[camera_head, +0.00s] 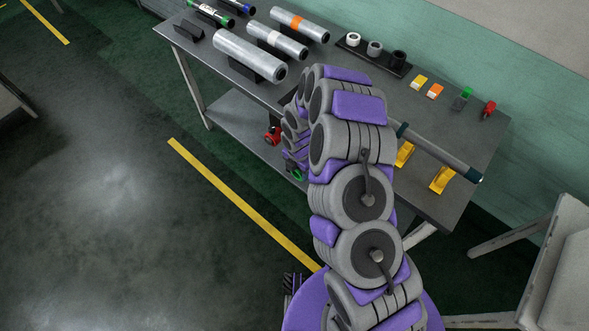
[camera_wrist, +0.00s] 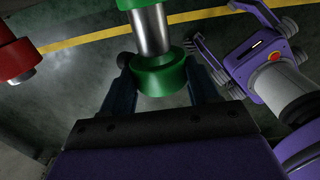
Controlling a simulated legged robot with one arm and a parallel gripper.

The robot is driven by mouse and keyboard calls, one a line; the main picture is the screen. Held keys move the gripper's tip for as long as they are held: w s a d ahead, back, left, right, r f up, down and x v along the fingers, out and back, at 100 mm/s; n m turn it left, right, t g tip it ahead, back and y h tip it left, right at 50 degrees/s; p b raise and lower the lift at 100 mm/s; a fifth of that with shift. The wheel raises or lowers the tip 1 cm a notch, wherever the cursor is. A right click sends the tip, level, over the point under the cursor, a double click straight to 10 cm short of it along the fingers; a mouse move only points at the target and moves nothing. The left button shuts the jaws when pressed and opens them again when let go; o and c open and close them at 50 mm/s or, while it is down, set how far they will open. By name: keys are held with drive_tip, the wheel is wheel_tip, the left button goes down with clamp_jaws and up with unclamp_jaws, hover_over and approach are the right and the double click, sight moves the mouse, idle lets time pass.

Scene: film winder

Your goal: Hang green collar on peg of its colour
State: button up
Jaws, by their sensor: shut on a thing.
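The green collar (camera_wrist: 160,76) is between the two dark fingers of my gripper (camera_wrist: 163,68) in the wrist view, and my gripper is shut on it. A silver peg shaft (camera_wrist: 150,32) with a green base (camera_wrist: 140,3) meets the collar. I cannot tell whether the collar is around the shaft or just in front of its end. In the head view, a bit of green (camera_head: 298,175) shows below the table edge beside my arm. My arm hides most of the gripper and peg there.
A red peg (camera_wrist: 16,60) is to the left, also below the table edge in the head view (camera_head: 272,135). The grey table (camera_head: 425,199) carries metal rolls (camera_head: 250,56), a dark tray with rings (camera_head: 372,55), small coloured pieces and yellow brackets (camera_head: 441,180). Open floor lies left.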

drive_tip(key=shift+w, duration=0.25)
drive_tip(key=shift+w+a+f+b, duration=0.2)
drive_tip(key=shift+w+a+b, duration=0.1)
drive_tip(key=shift+a+b, duration=0.1)
drive_tip(key=shift+w+d, duration=0.1)
drive_tip(key=shift+d+r, duration=0.2)
drive_tip(key=shift+d, duration=0.5)
drive_tip(key=shift+c, duration=0.4)
drive_tip(key=shift+r, duration=0.1)
drive_tip(key=shift+s+a, duration=0.15)
drive_tip(key=shift+s, duration=0.05)
drive_tip(key=shift+d, duration=0.2)
drive_tip(key=shift+w+d, duration=0.15)
drive_tip(key=shift+w, duration=0.05)
